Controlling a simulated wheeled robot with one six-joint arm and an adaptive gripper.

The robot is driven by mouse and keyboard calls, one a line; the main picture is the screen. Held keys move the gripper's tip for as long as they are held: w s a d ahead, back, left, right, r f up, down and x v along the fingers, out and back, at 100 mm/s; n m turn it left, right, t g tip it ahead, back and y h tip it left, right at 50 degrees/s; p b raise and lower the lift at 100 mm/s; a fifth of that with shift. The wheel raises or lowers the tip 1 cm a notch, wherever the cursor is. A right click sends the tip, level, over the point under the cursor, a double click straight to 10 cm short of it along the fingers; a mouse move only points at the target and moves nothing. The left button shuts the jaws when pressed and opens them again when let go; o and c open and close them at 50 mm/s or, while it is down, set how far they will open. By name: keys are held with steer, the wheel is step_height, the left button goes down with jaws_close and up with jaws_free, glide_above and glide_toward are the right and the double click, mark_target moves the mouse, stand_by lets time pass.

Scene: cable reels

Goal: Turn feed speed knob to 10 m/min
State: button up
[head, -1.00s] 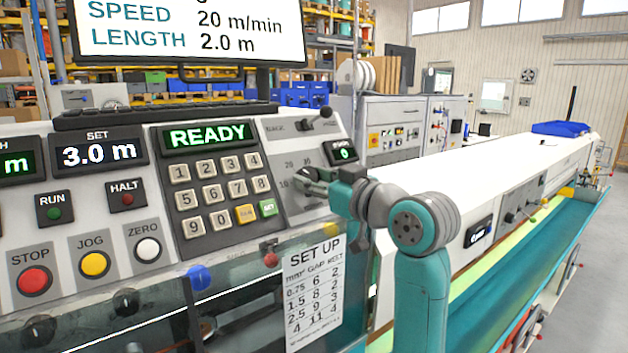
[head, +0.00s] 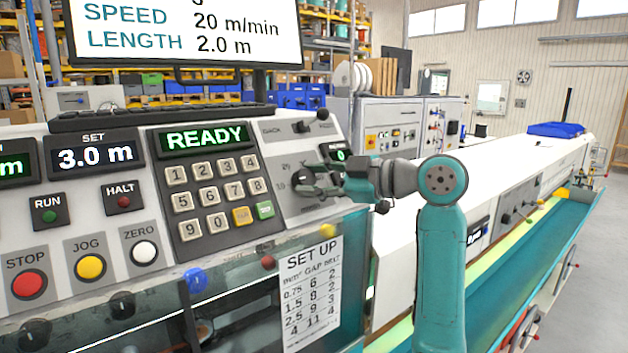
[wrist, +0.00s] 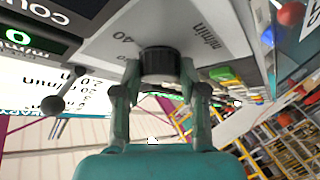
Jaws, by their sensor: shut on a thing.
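The feed speed knob (wrist: 158,62) is a short black cylinder on the grey sloped panel. In the wrist view my gripper (wrist: 159,75) has one finger on each side of it and is shut on it. In the head view my gripper (head: 308,184) reaches the dial from the right and covers most of the knob. The marks 20 and 10 show left of the dial, and 40 and m/min show in the wrist view. The knob's pointer cannot be made out. The screen (head: 185,28) reads SPEED 20 m/min and LENGTH 2.0 m.
A lever switch (head: 302,127) sits above the dial and a small green counter to its upper right. The keypad (head: 210,190) is close on the left. A set-up sheet (head: 311,290) hangs below on the clear cover. A long white machine bed runs off right.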

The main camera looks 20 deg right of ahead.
stand_by(0.3)
steer(key=o, duration=1.1)
steer(key=shift+o, duration=0.2)
steer(key=shift+g, duration=0.3)
steer(key=v, duration=1.2)
steer(key=shift+f, duration=0.15)
